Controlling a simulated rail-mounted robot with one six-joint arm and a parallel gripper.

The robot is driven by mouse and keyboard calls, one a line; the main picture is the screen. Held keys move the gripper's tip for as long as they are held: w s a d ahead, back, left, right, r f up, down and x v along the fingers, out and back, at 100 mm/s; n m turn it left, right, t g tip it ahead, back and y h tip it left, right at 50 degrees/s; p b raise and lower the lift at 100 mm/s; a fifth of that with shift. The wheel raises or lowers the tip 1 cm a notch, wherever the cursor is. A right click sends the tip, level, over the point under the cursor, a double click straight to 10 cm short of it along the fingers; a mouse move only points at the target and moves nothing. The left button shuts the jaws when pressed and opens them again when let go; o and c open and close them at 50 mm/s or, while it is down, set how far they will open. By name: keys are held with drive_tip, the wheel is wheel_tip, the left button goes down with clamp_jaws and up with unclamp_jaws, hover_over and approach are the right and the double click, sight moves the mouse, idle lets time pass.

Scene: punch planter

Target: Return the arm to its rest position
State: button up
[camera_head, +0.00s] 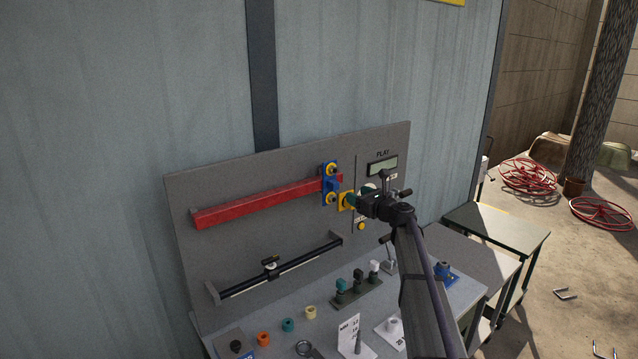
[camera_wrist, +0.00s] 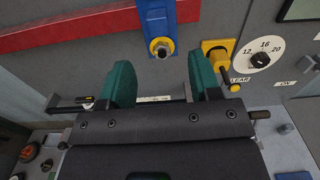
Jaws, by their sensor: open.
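My gripper (camera_head: 350,201) is raised in front of the grey upright panel (camera_head: 290,170), level with the blue bracket (camera_head: 330,184) and just right of it. In the wrist view its two green fingers (camera_wrist: 161,82) stand apart with nothing between them. The blue bracket with its yellow-ringed socket (camera_wrist: 161,47) shows just beyond the gap. A yellow fitting (camera_wrist: 216,60) is on the panel to the right of the fingers. My arm hides part of the panel's right side and of the bench.
A red bar (camera_head: 262,202) and a black rail (camera_head: 285,268) run along the panel. The bench holds several small coloured rings, a rack of green and white pieces (camera_head: 357,290) and a white sign (camera_head: 348,334). A dial (camera_wrist: 260,58) is right of the yellow fitting. A side table (camera_head: 497,232) stands right.

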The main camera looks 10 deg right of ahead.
drive_tip(key=s+a+f+n+g+h+b, duration=0.3)
drive_tip(key=s+f+n, duration=0.6)
drive_tip(key=s, duration=0.6)
drive_tip(key=s+a+f+n+g+h+b, duration=0.3)
drive_tip(key=s+f+n+g, duration=0.4)
drive_tip(key=s, duration=0.8)
drive_tip(key=s+a+f+n+g+h+b, duration=0.2)
drive_tip(key=s+a+f+n+g+b, duration=0.2)
drive_tip(key=s+f+n, duration=0.7)
drive_tip(key=shift+s+a+f+n+g+h+b, duration=0.35)
drive_tip(key=shift+s+n+g, duration=0.75)
drive_tip(key=shift+s, duration=1.45)
